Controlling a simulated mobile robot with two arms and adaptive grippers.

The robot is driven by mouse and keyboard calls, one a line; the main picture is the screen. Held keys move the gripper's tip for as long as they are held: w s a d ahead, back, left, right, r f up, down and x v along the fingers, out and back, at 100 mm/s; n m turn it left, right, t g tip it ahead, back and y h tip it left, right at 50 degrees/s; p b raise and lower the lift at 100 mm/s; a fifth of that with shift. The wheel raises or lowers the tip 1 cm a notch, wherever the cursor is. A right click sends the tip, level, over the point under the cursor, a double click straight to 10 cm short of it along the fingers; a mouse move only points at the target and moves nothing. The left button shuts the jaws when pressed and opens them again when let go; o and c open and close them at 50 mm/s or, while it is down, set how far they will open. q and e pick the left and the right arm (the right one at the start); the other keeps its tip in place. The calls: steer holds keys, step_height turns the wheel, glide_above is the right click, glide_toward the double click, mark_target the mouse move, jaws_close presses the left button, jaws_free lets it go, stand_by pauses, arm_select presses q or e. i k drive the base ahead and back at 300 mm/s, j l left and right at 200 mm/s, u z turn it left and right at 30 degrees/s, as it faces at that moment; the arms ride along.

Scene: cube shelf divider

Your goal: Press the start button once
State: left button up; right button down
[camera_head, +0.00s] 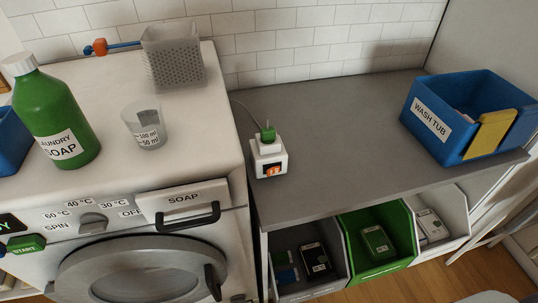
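The green START button (25,244) is at the left edge of the washing machine's front (65,262), low in the head view. It has a white label reading START. Just above it is a dark display (8,223) with green letters, cut by the frame edge, so only the end of the word shows. The dial (93,223) has labels for SPIN, 60, 40 and 30 degrees and OFF around it. The round door (145,283) looks shut, though its lower part is cut off. Neither of my grippers can be made out in this view.
On the machine stand a green soap bottle (58,118), measuring cup (146,128), grey perforated basket (172,55) and part of a blue container (10,140). A SOAP drawer (183,198) has a black handle. The grey counter (340,130) bears a blue wash tub (465,115).

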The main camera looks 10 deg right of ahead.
mark_target(31, 243)
steer(key=u, duration=1.45)
steer(key=i+j, duration=0.1)
steer(key=j, duration=0.35)
steer(key=i+j, duration=0.1)
steer(key=j, duration=0.4)
steer(key=i+j, duration=0.1)
steer(key=j, duration=0.35)
steer(key=j+z, duration=0.2)
steer(key=z, duration=0.25)
steer(key=j+z, duration=0.25)
steer(key=z, duration=0.2)
steer(key=j+z, duration=0.25)
steer(key=z, duration=0.2)
